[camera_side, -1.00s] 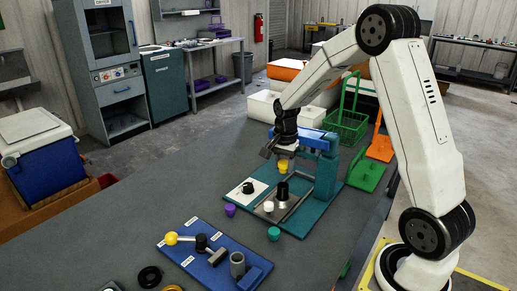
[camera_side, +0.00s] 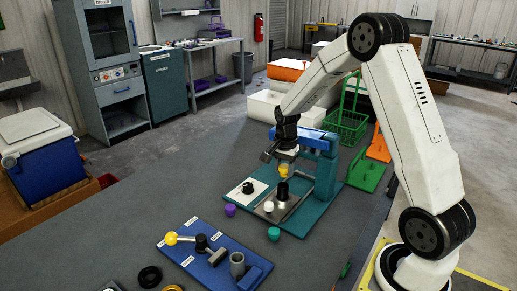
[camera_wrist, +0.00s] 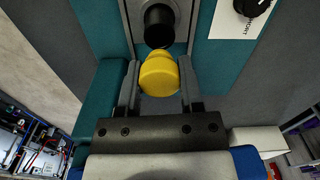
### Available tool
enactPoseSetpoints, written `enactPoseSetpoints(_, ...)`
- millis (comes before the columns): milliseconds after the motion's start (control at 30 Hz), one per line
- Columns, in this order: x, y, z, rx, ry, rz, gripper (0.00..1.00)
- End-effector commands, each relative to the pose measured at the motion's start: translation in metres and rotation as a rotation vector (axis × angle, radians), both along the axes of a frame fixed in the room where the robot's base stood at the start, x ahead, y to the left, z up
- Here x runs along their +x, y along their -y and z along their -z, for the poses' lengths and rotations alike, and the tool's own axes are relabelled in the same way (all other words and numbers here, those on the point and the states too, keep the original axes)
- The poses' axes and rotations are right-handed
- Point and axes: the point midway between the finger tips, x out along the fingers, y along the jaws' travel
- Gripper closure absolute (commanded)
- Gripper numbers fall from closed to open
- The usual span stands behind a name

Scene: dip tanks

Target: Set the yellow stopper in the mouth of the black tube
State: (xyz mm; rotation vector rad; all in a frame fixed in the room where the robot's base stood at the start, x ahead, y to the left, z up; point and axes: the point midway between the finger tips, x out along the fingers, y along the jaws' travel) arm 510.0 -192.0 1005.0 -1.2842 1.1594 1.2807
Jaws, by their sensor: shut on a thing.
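The yellow stopper (camera_side: 284,172) is held between the fingers of my gripper (camera_side: 284,160), just above the black tube (camera_side: 282,191). In the wrist view my gripper (camera_wrist: 158,95) is shut on the stopper (camera_wrist: 159,75), one finger on each side. The black tube (camera_wrist: 158,26) stands upright on a metal plate and shows just beyond the stopper in that view. The stopper's lower end comes close to the tube's top in the side view; I cannot tell if they touch. The tube's mouth is not clearly seen.
A teal stand (camera_side: 327,172) rises right behind the tube. A white card with a black knob (camera_side: 248,187) lies to the left. Purple (camera_side: 230,210), white (camera_side: 268,207) and green (camera_side: 273,233) pieces sit in front. A blue board (camera_side: 215,260) with fittings lies nearer.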

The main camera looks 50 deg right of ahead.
Motion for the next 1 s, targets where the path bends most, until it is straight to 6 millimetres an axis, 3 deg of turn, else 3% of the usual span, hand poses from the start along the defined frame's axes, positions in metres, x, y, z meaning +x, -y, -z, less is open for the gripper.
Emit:
enactPoseSetpoints(400, 0.000, 0.000, 0.023, 0.001, 0.000, 0.000, 1.00)
enactPoseSetpoints(1000, 0.000, 0.000, 0.025, 0.000, 0.001, 0.000, 1.00)
